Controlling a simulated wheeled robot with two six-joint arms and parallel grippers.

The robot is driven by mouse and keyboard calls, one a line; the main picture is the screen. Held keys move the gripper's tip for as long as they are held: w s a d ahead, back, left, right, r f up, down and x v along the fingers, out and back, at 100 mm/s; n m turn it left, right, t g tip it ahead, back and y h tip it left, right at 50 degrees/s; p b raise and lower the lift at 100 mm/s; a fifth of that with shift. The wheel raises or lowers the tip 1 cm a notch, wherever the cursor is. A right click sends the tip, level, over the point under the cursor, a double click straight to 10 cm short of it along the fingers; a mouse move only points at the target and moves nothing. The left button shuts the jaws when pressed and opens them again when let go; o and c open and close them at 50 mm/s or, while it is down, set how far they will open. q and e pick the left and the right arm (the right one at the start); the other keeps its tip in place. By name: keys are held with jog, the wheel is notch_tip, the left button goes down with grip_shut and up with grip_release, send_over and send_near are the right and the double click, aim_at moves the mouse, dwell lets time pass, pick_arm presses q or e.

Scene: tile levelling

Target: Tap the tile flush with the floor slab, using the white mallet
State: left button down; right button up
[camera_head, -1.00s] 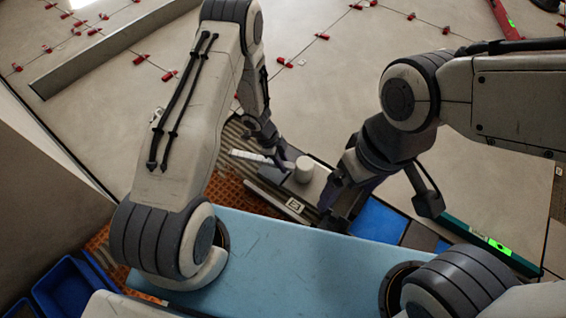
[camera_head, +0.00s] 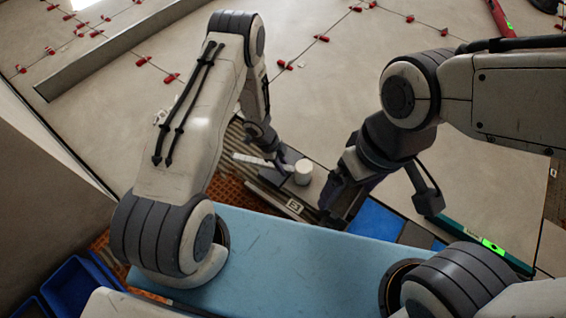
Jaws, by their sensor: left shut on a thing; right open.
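The white mallet shows its pale cylindrical head (camera_head: 303,172) near the picture's middle, with a pale handle running left from it. My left gripper (camera_head: 281,160) is shut on the mallet handle; its fingers are small and partly hidden. The head appears over or on a grey tile (camera_head: 317,184), and I cannot tell whether they touch. The tile's near part is hidden by my body and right gripper, so its height against the floor slab (camera_head: 340,110) cannot be judged. My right gripper (camera_head: 332,208) is open and empty, just right of the tile.
Ridged adhesive and an orange mat (camera_head: 228,188) lie left of the tile. A green level (camera_head: 485,243) lies at right, with blue pieces (camera_head: 376,221) beside my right gripper. Red clips (camera_head: 321,38) dot the floor joints. A long grey bar (camera_head: 130,48) lies upper left.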

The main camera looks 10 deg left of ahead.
pick_arm(q)
notch_tip(320, 180, up, 6)
jog(key=p, duration=0.6)
jog(key=shift+f, duration=0.3)
